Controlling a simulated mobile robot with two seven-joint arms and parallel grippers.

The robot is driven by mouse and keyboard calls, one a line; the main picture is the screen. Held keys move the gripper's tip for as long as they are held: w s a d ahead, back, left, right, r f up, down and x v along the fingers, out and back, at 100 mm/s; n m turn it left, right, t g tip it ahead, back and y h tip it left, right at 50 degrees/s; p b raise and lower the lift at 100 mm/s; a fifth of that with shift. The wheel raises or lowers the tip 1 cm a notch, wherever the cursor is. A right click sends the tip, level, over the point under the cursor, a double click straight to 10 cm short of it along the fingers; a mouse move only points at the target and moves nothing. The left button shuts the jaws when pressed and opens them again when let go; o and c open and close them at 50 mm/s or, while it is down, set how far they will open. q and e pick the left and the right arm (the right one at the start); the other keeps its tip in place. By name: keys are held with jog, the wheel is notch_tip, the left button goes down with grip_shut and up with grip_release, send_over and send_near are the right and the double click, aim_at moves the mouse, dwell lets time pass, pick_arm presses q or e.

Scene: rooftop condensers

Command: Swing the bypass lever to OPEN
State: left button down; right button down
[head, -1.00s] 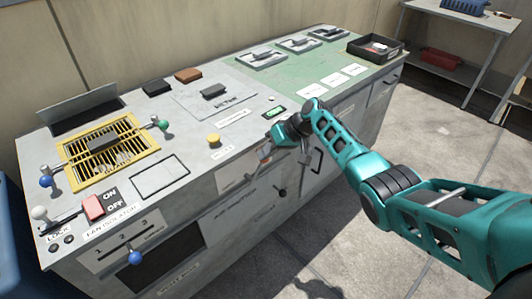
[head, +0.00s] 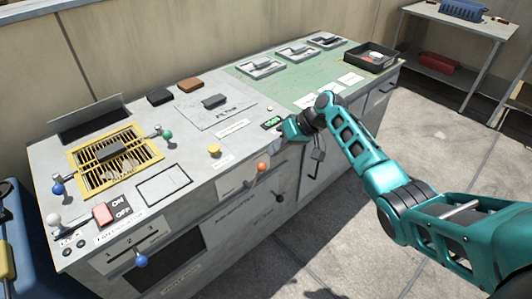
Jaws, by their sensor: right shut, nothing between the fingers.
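A lever with an orange knob (head: 262,167) stands out from a pale plate on the upper front of the long grey cabinet. I take it for the bypass lever, but its label is too small to read, so I cannot tell whether it points to OPEN. My right gripper (head: 288,137) is beside the cabinet's front edge, just right of and above the orange knob, and seems apart from it. It is shut and empty; its fingertips are partly hidden by its own body. My left gripper is not in view.
A black-knobbed lever (head: 280,197) sits lower on the front, and a dark handle (head: 317,156) is to its right. A blue-knobbed slider (head: 141,261) is at the front left. Floor in front is clear.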

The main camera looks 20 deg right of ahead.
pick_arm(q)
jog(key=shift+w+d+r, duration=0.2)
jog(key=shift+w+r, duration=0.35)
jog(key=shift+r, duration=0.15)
pick_arm(e)
jog(key=v, duration=0.2)
jog(key=shift+s+d+r, duration=0.1)
jog(key=shift+d+r, duration=0.15)
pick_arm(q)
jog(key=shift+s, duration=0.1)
